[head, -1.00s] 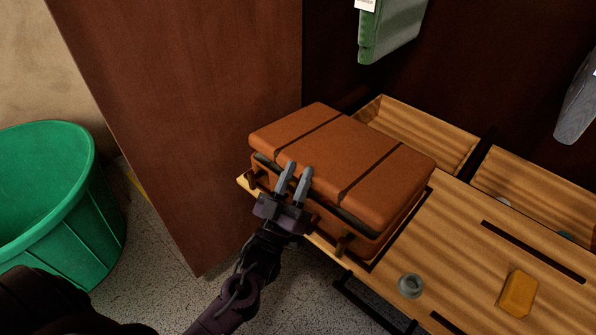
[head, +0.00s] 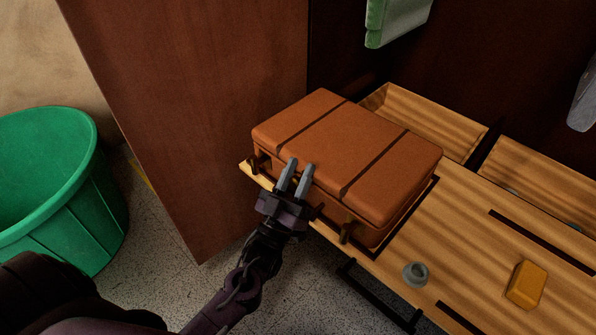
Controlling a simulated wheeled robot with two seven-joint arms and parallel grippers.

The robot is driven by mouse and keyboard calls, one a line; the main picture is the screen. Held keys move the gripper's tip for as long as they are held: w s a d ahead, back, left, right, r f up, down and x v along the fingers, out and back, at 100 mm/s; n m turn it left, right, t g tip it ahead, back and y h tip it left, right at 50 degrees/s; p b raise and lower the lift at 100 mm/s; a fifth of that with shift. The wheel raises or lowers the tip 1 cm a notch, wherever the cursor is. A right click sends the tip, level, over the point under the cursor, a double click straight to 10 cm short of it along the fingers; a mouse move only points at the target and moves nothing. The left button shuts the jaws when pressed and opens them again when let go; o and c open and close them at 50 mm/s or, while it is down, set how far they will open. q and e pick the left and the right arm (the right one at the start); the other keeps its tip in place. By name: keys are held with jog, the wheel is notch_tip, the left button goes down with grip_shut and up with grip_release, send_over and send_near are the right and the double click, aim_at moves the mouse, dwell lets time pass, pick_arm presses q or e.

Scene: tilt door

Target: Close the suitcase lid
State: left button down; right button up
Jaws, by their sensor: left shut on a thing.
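The brown suitcase lies on a slatted wooden table (head: 470,230). Its lid (head: 345,145), with two dark straps, lies flat over the suitcase base (head: 378,238), and I see no clear gap between them along the front. Two brass-coloured latches hang on the front side. My left gripper (head: 299,168) is at the middle of the lid's front edge, its two grey fingers lying against it. It is shut on the lid's edge; the fingers hide the exact contact. My right gripper is not in view.
A grey cup (head: 415,273) and a yellow block (head: 526,285) are on the table to the right. Wooden trays (head: 425,118) stand behind. A green bin (head: 60,190) is at the left, beside a brown panel (head: 190,110). A green cloth (head: 395,20) hangs above.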

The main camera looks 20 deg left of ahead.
pick_arm(q)
jog(key=shift+f, duration=0.55)
jog(key=c, duration=1.3)
grip_release()
jog(key=shift+c, duration=0.2)
jog(key=v, duration=0.7)
jog(key=shift+s+r, duration=0.25)
jog(key=shift+s, duration=0.15)
